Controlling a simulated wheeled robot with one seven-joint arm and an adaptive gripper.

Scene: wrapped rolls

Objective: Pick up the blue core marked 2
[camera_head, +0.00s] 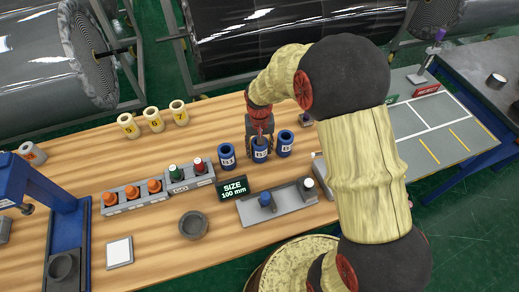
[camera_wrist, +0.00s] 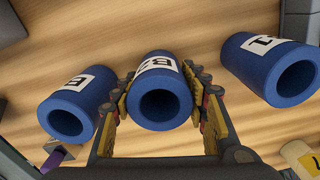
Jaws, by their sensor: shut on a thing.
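Three blue cores stand in a row on the wooden table. The middle blue core (camera_head: 260,152) is between the fingers of my gripper (camera_head: 261,141). In the wrist view my gripper (camera_wrist: 161,92) is shut on this core (camera_wrist: 160,72), with a finger pressed on each side. Its label is partly legible and looks like a 2. In the wrist view the core to the right (camera_wrist: 268,66) is marked 1, and the core to the left (camera_wrist: 78,102) seems marked 3. Both are apart from the fingers. I cannot tell whether the held core touches the table.
Three yellow cores (camera_head: 153,120) stand at the back left. A grey rack (camera_head: 135,196) with orange pieces and a black size sign (camera_head: 232,188) lie in front. A grey tray (camera_head: 285,205) and a grey ring (camera_head: 193,225) are nearer. Bare wood lies behind the blue cores.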

